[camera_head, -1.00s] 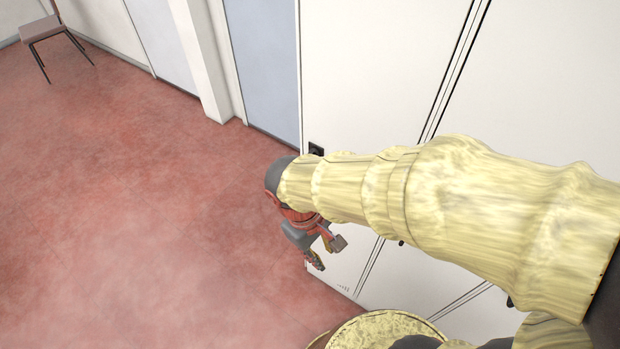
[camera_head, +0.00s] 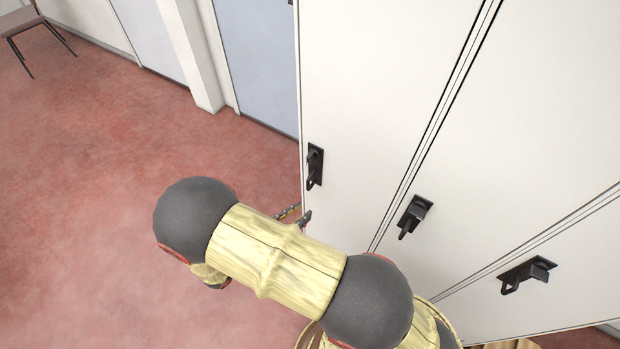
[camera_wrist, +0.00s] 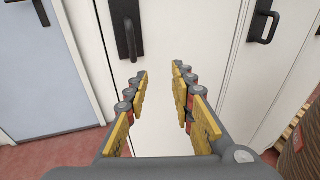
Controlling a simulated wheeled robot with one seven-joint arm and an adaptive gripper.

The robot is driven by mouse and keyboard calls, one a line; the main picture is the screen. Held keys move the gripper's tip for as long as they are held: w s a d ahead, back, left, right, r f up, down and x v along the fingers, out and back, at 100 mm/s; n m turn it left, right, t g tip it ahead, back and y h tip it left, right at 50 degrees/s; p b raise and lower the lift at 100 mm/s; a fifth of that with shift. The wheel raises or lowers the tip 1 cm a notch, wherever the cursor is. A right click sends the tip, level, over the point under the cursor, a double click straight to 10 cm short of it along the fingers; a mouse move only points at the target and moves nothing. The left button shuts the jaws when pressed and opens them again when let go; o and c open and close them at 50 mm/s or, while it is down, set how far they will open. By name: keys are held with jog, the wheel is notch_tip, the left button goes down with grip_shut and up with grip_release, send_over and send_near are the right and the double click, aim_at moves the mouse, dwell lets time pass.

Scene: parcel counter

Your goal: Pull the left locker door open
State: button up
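The left locker door (camera_head: 350,90) is a tall white panel and looks shut, flush with its neighbour. Its black handle (camera_head: 315,166) sits near the door's left edge. In the wrist view the same handle (camera_wrist: 130,38) hangs ahead of my gripper (camera_wrist: 161,70), a little left of the gap between the fingers. My gripper is open, with nothing between its yellow-padded fingers, and appears apart from the handle. In the head view only the fingertips (camera_head: 298,214) show, below the handle; my arm hides the rest.
More white locker doors stand to the right, with a middle handle (camera_head: 413,216) and a right handle (camera_head: 526,274). A blue-grey door (camera_head: 258,60) is left of the lockers. The red floor (camera_head: 90,200) is clear; a chair (camera_head: 35,30) stands far left. A brown ribbed round object (camera_wrist: 305,145) shows at lower right.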

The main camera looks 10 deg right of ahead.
aim_at(308, 188)
jog(key=w+a+r+n+t, duration=0.1)
jog(key=w+a+r+t, duration=0.1)
jog(key=w+r, duration=0.15)
jog(key=b+x, duration=0.1)
jog(key=x, duration=0.6)
jog(key=shift+d+r, duration=0.2)
jog(key=shift+d, duration=0.05)
jog(key=c, duration=0.4)
grip_shut()
